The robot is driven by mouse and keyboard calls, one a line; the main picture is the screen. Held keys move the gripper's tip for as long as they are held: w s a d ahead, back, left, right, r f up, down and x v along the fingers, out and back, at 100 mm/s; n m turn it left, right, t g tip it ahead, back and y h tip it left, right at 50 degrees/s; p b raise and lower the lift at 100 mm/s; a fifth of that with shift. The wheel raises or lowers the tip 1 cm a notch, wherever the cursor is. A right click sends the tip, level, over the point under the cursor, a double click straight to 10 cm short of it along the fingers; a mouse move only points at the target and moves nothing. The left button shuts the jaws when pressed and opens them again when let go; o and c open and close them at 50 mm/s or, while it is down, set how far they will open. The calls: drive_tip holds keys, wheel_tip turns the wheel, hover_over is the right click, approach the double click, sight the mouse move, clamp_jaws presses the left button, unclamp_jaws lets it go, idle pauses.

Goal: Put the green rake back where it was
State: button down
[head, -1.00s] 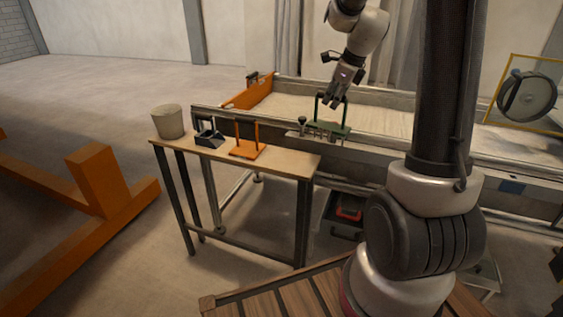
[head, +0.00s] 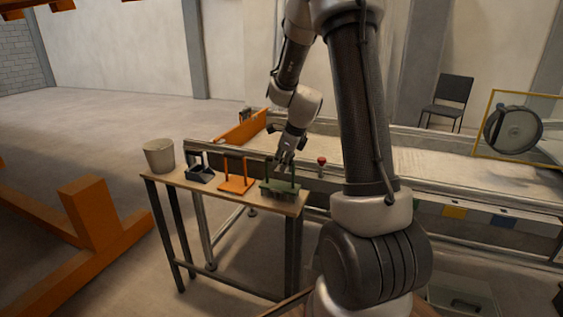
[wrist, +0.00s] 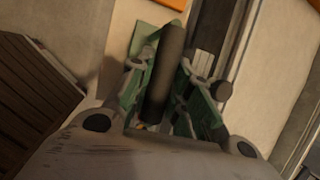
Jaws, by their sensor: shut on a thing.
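The green rake (head: 279,190) is at the right end of the narrow wooden table (head: 221,197), with its toothed base facing down. I cannot tell whether it touches the tabletop or hangs just above it. My gripper (head: 283,163) comes down from above and is shut on the rake's top handle. In the wrist view, the dark handle bar (wrist: 166,72) lies between the fingers of my gripper (wrist: 165,88), with green parts of the rake on either side. My fingers partly hide the handle in the head view.
An orange two-post tool (head: 237,184), a dark blue tool (head: 199,174) and a pale bucket (head: 159,156) stand in a row to the left on the table. The sandbed (head: 420,160) lies behind. A red knob (head: 322,161) is right of the rake.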

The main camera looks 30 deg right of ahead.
drive_tip(key=c, duration=1.3)
unclamp_jaws()
drive_tip(key=shift+r, duration=0.1)
